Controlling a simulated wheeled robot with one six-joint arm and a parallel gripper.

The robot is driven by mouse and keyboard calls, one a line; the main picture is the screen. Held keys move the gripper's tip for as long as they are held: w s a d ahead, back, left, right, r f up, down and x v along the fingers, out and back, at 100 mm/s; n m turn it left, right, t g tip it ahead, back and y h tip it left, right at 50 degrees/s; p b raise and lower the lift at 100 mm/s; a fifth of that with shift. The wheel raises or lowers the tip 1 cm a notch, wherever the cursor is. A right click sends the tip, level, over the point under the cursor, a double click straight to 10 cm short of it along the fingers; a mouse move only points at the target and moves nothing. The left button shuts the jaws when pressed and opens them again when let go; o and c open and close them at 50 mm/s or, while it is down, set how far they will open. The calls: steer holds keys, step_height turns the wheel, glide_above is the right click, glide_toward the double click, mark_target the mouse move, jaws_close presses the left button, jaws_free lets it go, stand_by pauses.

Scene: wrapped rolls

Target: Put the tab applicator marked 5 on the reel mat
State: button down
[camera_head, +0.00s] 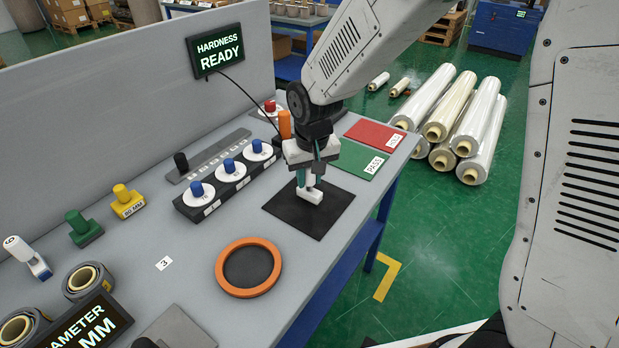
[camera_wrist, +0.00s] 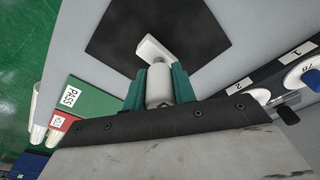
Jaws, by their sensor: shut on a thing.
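My gripper (camera_head: 308,178) points down over the black square mat (camera_head: 285,208). Its teal fingers (camera_wrist: 158,92) are shut on a white tab applicator (camera_head: 312,196), which also shows in the wrist view (camera_wrist: 152,48). They grip its round handle, and its white foot sticks out below, over the mat. The foot is at or very near the mat surface; I cannot tell whether it touches. No number shows on the held applicator. Another white applicator with a blue part (camera_head: 28,257) stands at the far left, with a small mark on its top.
An orange ring (camera_head: 228,283) lies left of the mat. A rack with blue-knobbed white discs (camera_head: 228,178) stands behind it. Green PASS (camera_head: 358,160) and red (camera_head: 376,135) plates lie to the right. Yellow (camera_head: 127,203) and green (camera_head: 84,230) stamp-like pieces stand at left.

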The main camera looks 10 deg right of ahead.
mark_target(311, 194)
steer(key=shift+f, duration=0.4)
steer(key=shift+f, duration=0.2)
steer(key=c, duration=1.1)
jaws_free()
steer(key=shift+c, duration=0.2)
steer(key=shift+r, duration=0.15)
step_height(311, 194, up, 12)
steer(key=s, duration=0.1)
steer(key=s+d+r+m, duration=0.1)
steer(key=s+d+r, duration=0.2)
steer(key=s+d, duration=0.35)
steer(key=s+d+r, duration=0.4)
steer(key=s+d, duration=0.2)
steer(key=s, duration=0.1)
steer(key=s+d, duration=0.2)
steer(key=s, duration=0.4)
steer(key=s+d+m, duration=0.1)
steer(key=s+d, duration=0.1)
steer(key=s, duration=0.4)
steer(key=shift+s+d+f, duration=0.25)
steer(key=shift+f, duration=0.2)
